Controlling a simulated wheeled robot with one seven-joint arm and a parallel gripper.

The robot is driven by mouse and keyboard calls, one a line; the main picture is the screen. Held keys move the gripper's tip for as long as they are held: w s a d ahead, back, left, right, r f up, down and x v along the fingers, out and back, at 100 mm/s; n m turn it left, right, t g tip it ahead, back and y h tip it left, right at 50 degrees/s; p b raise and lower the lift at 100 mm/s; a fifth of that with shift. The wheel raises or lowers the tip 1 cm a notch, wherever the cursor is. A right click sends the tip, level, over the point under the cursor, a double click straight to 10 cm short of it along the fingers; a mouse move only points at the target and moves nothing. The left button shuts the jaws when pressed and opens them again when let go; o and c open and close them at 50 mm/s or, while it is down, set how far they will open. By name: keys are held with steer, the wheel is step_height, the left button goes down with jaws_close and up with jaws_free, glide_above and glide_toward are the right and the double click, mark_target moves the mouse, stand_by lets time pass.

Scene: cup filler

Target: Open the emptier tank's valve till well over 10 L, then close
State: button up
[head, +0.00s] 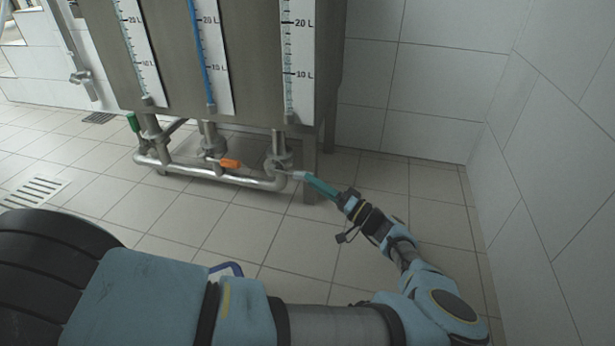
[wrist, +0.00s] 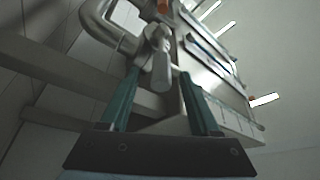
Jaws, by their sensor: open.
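A steel tank unit (head: 255,60) carries three white level gauges. The middle gauge (head: 207,50) shows a blue column running up past its 20 L mark. The right gauge (head: 299,60) shows no clear blue column, and the left gauge (head: 139,50) is hard to read. Below are a green valve handle (head: 134,121), an orange valve handle (head: 231,163) and a pale grey valve handle (head: 298,175) under the right gauge. My gripper (head: 308,178) is open at the grey handle. In the wrist view the grey handle (wrist: 160,68) lies between my teal fingertips (wrist: 158,78), with gaps beside it.
A steel pipe (head: 215,175) runs low along the front of the valves. A tank leg (head: 310,150) stands close to my gripper. A tiled wall (head: 555,150) rises at the right.

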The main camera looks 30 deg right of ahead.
steer(key=p+v, duration=0.1)
steer(key=v, duration=0.6)
steer(key=shift+s, duration=0.3)
steer(key=shift+d+f, duration=0.1)
stand_by(0.9)
